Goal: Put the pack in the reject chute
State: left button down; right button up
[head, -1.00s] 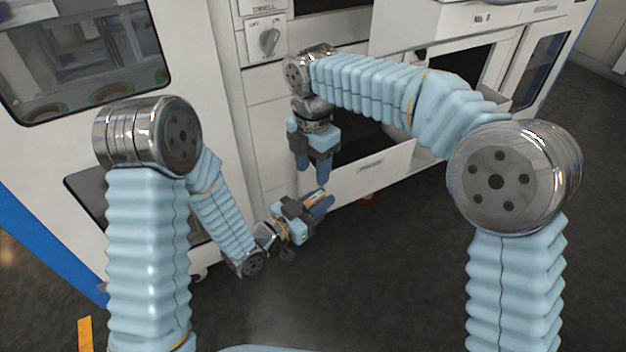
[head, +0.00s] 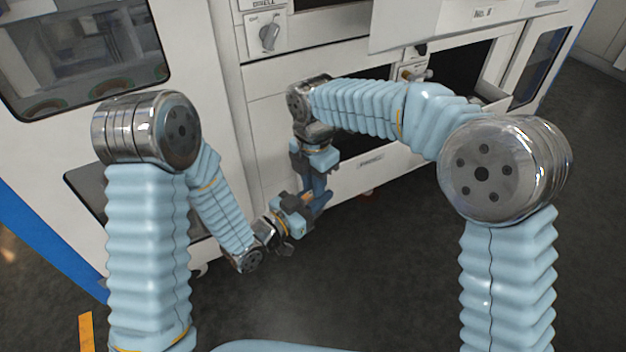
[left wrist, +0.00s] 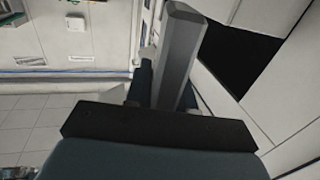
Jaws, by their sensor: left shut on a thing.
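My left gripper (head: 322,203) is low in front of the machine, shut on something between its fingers. The pack cannot be made out clearly now; the crossing grippers hide that spot. My right gripper (head: 318,190) points down from above, its fingers at or very near the left gripper's fingers. Whether they touch, or whether the right one is open, I cannot tell. In the left wrist view a long grey bar-like part (left wrist: 180,55) stands close ahead, beside a dark bluish finger. Which opening is the reject chute I cannot read.
A white front panel with a small label (head: 384,165) lies right of the grippers, with a dark opening behind it. A knob (head: 268,37) is on the machine face above. A windowed cabinet (head: 85,55) stands left. The dark floor (head: 400,280) in front is clear.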

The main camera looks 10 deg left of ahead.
pick_arm(q)
jog(key=shift+s+d, duration=0.25)
jog(key=shift+d, duration=0.1)
jog(key=c, duration=1)
grip_release()
jog(key=shift+o, duration=0.6)
jog(key=shift+w+a, duration=0.1)
jog(key=shift+a, duration=0.05)
